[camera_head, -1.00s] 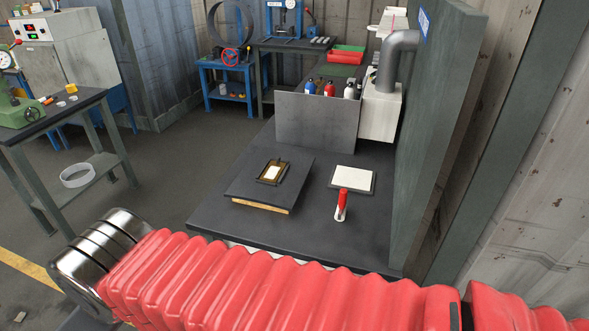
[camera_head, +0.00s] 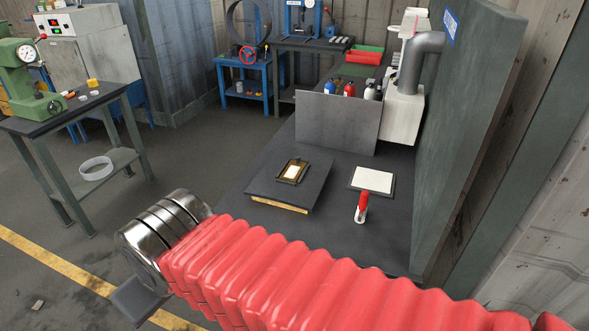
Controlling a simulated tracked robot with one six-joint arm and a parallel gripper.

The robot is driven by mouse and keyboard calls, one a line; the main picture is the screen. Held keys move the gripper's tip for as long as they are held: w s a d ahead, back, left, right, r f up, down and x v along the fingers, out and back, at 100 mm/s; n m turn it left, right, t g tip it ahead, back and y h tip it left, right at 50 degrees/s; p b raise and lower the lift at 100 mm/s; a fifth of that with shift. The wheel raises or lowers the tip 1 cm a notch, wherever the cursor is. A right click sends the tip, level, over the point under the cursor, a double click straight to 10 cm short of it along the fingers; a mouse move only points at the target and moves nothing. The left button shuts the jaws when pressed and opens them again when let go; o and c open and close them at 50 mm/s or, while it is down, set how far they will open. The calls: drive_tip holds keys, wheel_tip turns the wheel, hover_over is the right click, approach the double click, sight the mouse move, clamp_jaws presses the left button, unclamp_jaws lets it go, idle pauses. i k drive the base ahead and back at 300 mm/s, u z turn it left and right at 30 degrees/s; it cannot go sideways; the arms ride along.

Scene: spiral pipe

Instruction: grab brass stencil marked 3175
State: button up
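A small brass-coloured frame (camera_head: 292,171) with a pale centre lies flat on a dark square board (camera_head: 262,181) on the workbench; it looks like the stencil, but no number can be read on it. My arm, in a red ribbed sleeve with a metal end, crosses the lower part of the view in front of the bench. My gripper's fingers cannot be made out; only a dark part shows below the metal end.
A white pad (camera_head: 372,180) and a red-handled tool (camera_head: 362,207) lie right of the board. An upright grey panel (camera_head: 336,124) stands behind, with bottles beyond it. A grey wall (camera_head: 462,140) bounds the right side. A table with a green machine (camera_head: 25,80) stands left.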

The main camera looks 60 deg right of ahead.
sight(292, 172)
drive_tip(key=u, duration=0.05)
drive_tip(key=i, duration=1)
drive_tip(key=z, duration=0.05)
